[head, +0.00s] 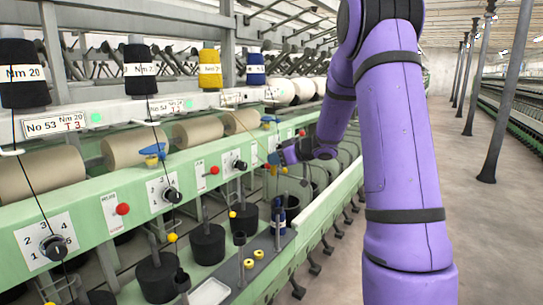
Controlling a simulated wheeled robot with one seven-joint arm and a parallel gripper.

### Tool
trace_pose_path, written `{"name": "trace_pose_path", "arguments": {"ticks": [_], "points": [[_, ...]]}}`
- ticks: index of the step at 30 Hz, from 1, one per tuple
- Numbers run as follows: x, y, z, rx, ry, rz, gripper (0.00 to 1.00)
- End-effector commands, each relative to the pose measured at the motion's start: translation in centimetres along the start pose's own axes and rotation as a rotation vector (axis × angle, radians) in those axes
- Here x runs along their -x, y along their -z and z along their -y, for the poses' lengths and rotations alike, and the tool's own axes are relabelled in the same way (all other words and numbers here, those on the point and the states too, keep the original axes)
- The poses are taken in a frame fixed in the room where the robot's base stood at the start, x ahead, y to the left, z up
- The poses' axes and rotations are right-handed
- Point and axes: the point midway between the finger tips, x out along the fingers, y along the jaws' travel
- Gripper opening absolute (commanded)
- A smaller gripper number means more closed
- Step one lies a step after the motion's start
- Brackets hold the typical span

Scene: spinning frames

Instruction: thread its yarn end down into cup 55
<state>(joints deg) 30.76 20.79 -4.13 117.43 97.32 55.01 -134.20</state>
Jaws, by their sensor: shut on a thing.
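My gripper (273,160) is at the end of my purple arm, in front of the green machine rail at mid-picture. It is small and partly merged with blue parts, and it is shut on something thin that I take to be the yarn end. A yellow bead (284,170) shows just right of and below the fingers. Dark cups stand in a row under the rail, such as a near one (157,275), a middle one (207,243) and a farther one (292,205). No number 55 is readable, so I cannot tell which is cup 55.
A shelf with a blue labelled bobbin (278,215), yellow rings (254,258) and a dark post (240,250) is below my gripper. Dials and red knobs (122,209) stick out from the rail. The aisle floor at right is clear.

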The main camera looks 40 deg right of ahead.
Motion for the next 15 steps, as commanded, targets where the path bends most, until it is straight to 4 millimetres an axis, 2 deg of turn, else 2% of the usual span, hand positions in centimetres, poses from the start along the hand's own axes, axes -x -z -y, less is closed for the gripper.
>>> {"name": "trace_pose_path", "arguments": {"ticks": [15], "points": [[-2.3, -4.8, 0.0, -0.004, 0.001, 0.001, 0.00]]}}
